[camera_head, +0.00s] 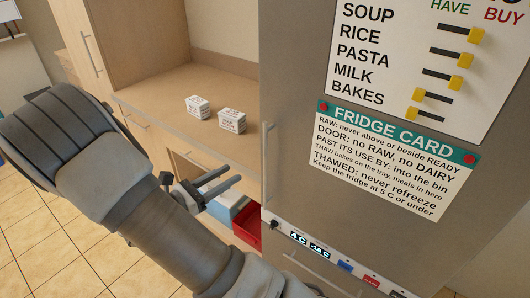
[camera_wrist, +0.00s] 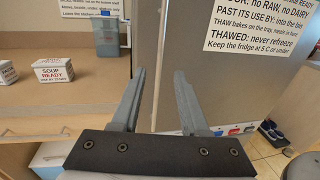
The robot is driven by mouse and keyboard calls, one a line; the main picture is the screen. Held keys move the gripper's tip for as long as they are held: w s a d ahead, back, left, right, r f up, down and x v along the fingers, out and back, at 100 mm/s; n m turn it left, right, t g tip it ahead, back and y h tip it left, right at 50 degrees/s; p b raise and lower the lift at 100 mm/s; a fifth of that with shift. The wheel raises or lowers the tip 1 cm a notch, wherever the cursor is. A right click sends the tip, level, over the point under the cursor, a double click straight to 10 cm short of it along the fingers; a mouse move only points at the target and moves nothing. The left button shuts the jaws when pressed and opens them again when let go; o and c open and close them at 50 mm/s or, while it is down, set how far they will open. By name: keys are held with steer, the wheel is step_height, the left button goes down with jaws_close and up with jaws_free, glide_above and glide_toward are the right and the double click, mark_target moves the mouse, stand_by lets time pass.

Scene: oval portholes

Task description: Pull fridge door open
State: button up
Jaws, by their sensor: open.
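The grey fridge door (camera_head: 300,95) fills the right of the head view and looks shut. Its upright pale bar handle (camera_head: 268,160) runs along the door's left edge. In the wrist view the handle (camera_wrist: 159,50) shows as a thin upright bar, lined up between my two fingers. My gripper (camera_head: 233,175) is open and empty, left of the handle in the head view, with a visible gap. Its fingers (camera_wrist: 160,75) also show in the wrist view. I cannot tell how far the handle lies beyond the fingertips.
A wooden counter (camera_head: 160,100) left of the fridge bears two small labelled boxes, one nearer the fridge (camera_head: 232,121) and one farther left (camera_head: 198,107). A red bin (camera_head: 247,226) and a blue container stand below. A control strip (camera_head: 310,245) runs under the door. Tiled floor lies left.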

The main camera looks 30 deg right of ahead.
mark_target(265, 153)
steer(key=d, duration=0.4)
steer(key=w+d, duration=0.1)
steer(key=d, duration=0.3)
steer(key=d+p, duration=0.1)
steer(key=d, duration=0.4)
steer(key=shift+w, duration=0.4)
jaws_close()
stand_by(0.6)
